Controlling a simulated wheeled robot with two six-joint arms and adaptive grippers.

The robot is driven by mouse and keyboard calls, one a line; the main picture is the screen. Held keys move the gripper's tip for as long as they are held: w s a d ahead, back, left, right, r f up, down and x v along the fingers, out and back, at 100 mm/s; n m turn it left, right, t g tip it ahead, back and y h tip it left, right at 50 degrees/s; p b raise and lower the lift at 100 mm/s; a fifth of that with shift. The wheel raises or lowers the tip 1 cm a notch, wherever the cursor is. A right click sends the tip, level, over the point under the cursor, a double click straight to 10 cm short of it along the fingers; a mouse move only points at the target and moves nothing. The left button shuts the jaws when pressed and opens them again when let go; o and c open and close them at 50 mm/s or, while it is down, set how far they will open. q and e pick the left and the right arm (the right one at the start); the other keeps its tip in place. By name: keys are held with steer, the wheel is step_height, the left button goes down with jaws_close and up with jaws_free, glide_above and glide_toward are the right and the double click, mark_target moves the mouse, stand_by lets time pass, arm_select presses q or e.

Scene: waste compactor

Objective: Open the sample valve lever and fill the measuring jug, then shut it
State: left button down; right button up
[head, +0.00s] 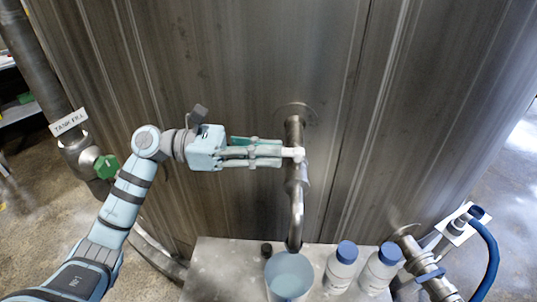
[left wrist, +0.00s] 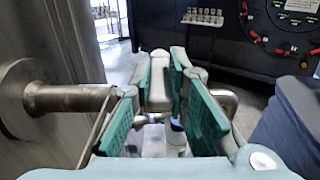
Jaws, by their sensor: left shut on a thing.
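The sample pipe (head: 296,215) comes out of the steel tank wall and bends down to a spout. The measuring jug (head: 290,277), pale blue, stands on the grey bench with its mouth below the spout. I cannot tell how much is in it. My left gripper (head: 295,153) reaches in from the left, its fingertips at the valve body on the pipe. It is shut on the sample valve lever, which the fingers mostly hide. In the left wrist view, the gripper's fingers (left wrist: 165,85) show beside the metal pipe stub (left wrist: 70,98). My right gripper is out of view.
Two white bottles with blue caps (head: 346,252) (head: 388,253) stand right of the jug on the bench (head: 215,262). A small dark cap (head: 266,249) lies behind the jug. A green valve handle (head: 106,167) is at left; a blue hose (head: 489,262) hangs at right.

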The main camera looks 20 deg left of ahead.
arm_select(q)
steer(key=c, duration=1.6)
jaws_free()
steer(key=shift+w, duration=0.1)
steer(key=shift+o, duration=0.2)
steer(key=v, duration=1.2)
